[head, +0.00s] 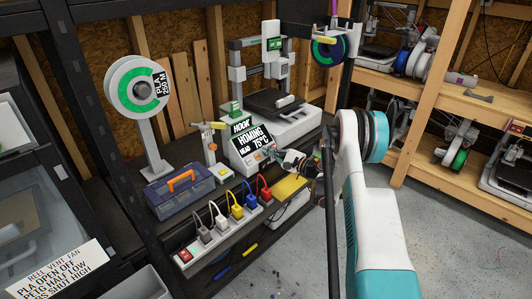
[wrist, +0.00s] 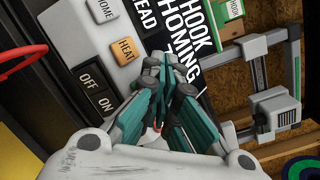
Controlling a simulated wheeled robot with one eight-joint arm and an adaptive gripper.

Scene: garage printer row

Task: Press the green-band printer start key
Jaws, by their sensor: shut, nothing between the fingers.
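The printer (head: 292,122) with green bands stands on the dark bench. Its screen (head: 249,142) reads "HOMING HEAD 75°C" under a "HOOK" label. In the wrist view, its sloped grey panel shows a "HOME" key (wrist: 101,10), an orange "HEAT" key (wrist: 125,49) and an "OFF"/"ON" switch (wrist: 96,90). I see no key marked start; my fingers cover part of the panel. My gripper (wrist: 166,62) is shut and empty, its tips over the panel between the "HEAT" key and the screen. Whether they touch it I cannot tell. In the head view my gripper (head: 283,159) is at the panel's right side.
A green spool (head: 138,88) on a stand, a blue toolbox (head: 181,193) with an orange handle and a power strip (head: 184,254) with several coloured plugs are left of my arm. Wooden shelves (head: 430,88) with more printers stand right. A red cable (wrist: 22,62) loops beside the panel.

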